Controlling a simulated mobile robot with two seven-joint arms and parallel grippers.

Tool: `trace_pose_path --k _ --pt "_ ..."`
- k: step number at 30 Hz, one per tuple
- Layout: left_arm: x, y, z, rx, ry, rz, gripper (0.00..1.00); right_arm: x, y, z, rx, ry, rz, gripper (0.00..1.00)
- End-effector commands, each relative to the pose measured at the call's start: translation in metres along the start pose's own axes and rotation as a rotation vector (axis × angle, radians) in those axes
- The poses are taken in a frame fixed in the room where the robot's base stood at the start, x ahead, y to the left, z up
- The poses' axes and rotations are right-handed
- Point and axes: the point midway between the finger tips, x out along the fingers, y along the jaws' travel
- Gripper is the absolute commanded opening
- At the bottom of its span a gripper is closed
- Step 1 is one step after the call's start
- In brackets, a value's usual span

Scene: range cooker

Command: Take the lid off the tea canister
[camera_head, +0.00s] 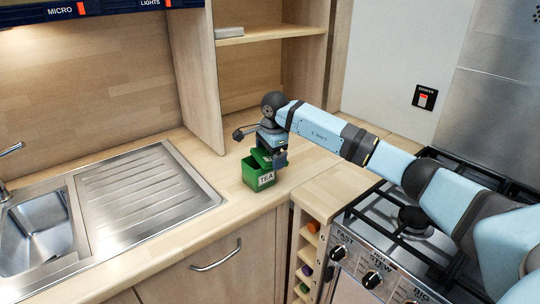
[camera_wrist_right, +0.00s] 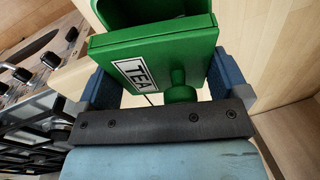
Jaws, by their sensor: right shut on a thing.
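The green tea canister (camera_head: 250,178) stands on the wooden worktop just right of the sink drainer, its white TEA label facing front. Its dark opening shows at the top. Its green lid (camera_head: 261,156) is raised and tilted over the back of the opening; whether an edge still touches the canister I cannot tell. My right gripper (camera_head: 273,157) is shut on the lid from above. In the right wrist view, the fingers of my right gripper (camera_wrist_right: 165,88) sit on either side of the green lid, with its round knob (camera_wrist_right: 180,94) between them. My left gripper is out of view.
A steel sink drainer (camera_head: 150,205) lies to the left. A tall wooden shelf unit (camera_head: 205,80) stands close behind the canister. A range cooker (camera_head: 390,250) with black pan grates is at the right, under my right arm. The worktop's front edge is close to the canister.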

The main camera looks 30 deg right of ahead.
Motion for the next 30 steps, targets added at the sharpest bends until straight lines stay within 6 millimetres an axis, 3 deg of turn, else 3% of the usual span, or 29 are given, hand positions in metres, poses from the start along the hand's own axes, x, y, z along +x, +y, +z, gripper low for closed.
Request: trace_pose_path --k 8,15,21,30 --pt "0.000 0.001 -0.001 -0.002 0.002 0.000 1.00 -0.044 -0.008 0.000 0.000 0.000 -0.006 0.70" --pt "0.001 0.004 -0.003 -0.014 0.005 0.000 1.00 -0.114 -0.018 0.000 0.000 0.000 -0.007 0.70" --pt "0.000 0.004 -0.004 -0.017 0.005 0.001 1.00 -0.162 -0.026 0.000 0.001 0.000 -0.005 0.70" --pt "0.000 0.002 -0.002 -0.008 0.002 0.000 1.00 -0.192 -0.030 0.000 0.000 0.000 -0.001 0.70"
